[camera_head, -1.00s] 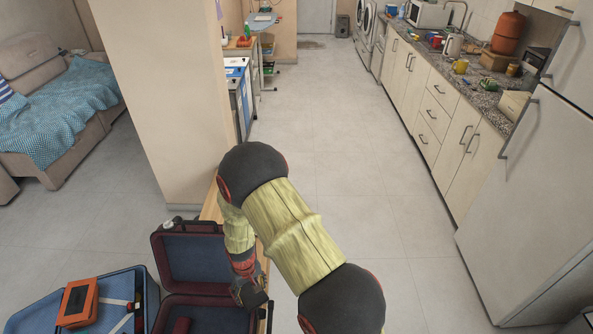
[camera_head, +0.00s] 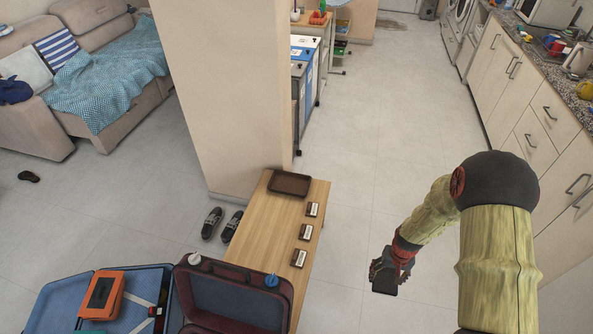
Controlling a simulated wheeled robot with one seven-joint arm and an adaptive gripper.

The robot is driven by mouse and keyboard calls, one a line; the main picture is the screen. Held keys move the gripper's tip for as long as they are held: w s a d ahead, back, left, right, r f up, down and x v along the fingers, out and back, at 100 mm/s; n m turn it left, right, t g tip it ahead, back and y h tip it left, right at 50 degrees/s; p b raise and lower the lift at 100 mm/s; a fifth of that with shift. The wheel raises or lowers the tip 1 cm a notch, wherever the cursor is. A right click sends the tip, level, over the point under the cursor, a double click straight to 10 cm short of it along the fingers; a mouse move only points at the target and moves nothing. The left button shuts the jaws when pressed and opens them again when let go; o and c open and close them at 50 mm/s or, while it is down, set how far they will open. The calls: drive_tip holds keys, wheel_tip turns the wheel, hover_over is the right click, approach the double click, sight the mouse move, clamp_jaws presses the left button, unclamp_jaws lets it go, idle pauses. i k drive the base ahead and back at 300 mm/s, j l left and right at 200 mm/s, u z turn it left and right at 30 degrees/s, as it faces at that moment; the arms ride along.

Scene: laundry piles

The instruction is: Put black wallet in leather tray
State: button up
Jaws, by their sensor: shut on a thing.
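My gripper (camera_head: 388,274) hangs over open floor to the right of the wooden bench. It is shut on a small dark, flat thing that looks like the black wallet (camera_head: 383,288). The gripper hides part of it. The leather tray (camera_head: 290,183) is dark brown, shallow and rectangular. It lies at the far end of the bench, up and to the left of my gripper, and looks empty.
The wooden bench (camera_head: 262,215) carries three small label holders (camera_head: 305,232) along its right side. An open dark red suitcase (camera_head: 235,290) stands at its near end, beside a blue suitcase (camera_head: 50,305) with an orange case (camera_head: 103,294). A wall pillar (camera_head: 225,100) rises behind.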

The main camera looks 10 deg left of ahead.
sight(290, 184)
drive_tip(key=i, duration=1.75)
drive_tip(key=i+u, duration=0.2)
drive_tip(key=i, duration=0.25)
drive_tip(key=i+l+u, duration=0.2)
drive_tip(key=i, duration=0.25)
drive_tip(key=i+l+u, duration=0.2)
drive_tip(key=i, duration=0.2)
drive_tip(key=u, duration=2)
